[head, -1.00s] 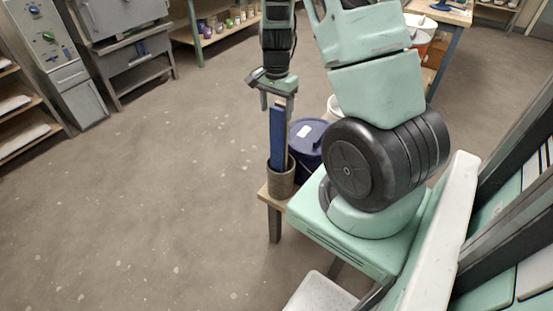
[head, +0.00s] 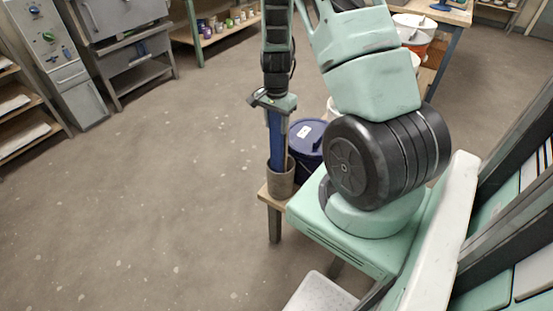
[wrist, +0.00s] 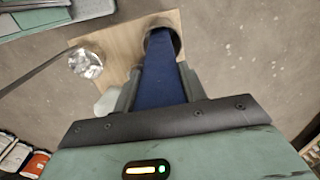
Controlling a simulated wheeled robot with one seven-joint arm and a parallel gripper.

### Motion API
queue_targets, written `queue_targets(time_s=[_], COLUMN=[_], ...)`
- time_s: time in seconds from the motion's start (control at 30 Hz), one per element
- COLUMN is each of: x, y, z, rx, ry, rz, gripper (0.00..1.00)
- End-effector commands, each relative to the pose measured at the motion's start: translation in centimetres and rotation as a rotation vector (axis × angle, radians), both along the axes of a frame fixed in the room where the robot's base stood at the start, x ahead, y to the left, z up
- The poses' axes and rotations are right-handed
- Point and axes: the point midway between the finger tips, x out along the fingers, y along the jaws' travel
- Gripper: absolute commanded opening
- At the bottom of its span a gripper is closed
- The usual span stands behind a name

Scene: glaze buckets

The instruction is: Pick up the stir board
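The stir board, a long blue board (head: 276,148), stands upright in a brown pot (head: 281,182) on a small wooden stand. My gripper (head: 277,122) points down over the upper part of the board. In the wrist view my gripper's fingers (wrist: 160,82) lie on either side of the board (wrist: 163,84), very close to its edges. I cannot tell whether they press on it. The board's top is hidden by the gripper, and its lower end is hidden inside the pot.
A dark blue lidded bucket (head: 306,136) stands just right of the pot, partly behind my arm. The wooden stand (head: 264,195) has an open edge at the left. The floor to the left (head: 150,190) is clear. A white and orange bucket (head: 413,33) stands farther back.

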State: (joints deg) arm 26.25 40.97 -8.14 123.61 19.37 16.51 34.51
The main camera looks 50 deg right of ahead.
Motion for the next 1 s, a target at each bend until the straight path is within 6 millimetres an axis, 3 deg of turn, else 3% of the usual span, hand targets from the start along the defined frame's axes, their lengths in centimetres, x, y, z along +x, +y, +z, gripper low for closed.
queue_targets(time_s=[0.27, 0.47, 1.0], x=[0.0, 0.1, 0.1], y=[0.0, -0.1, 0.0], z=[0.1, 1.3, 10.8], rx=[-0.001, -0.003, -0.003], ry=[-0.001, -0.003, -0.004], rz=[0.0, 0.001, 0.002], gripper=[0.1, 0.1, 0.1])
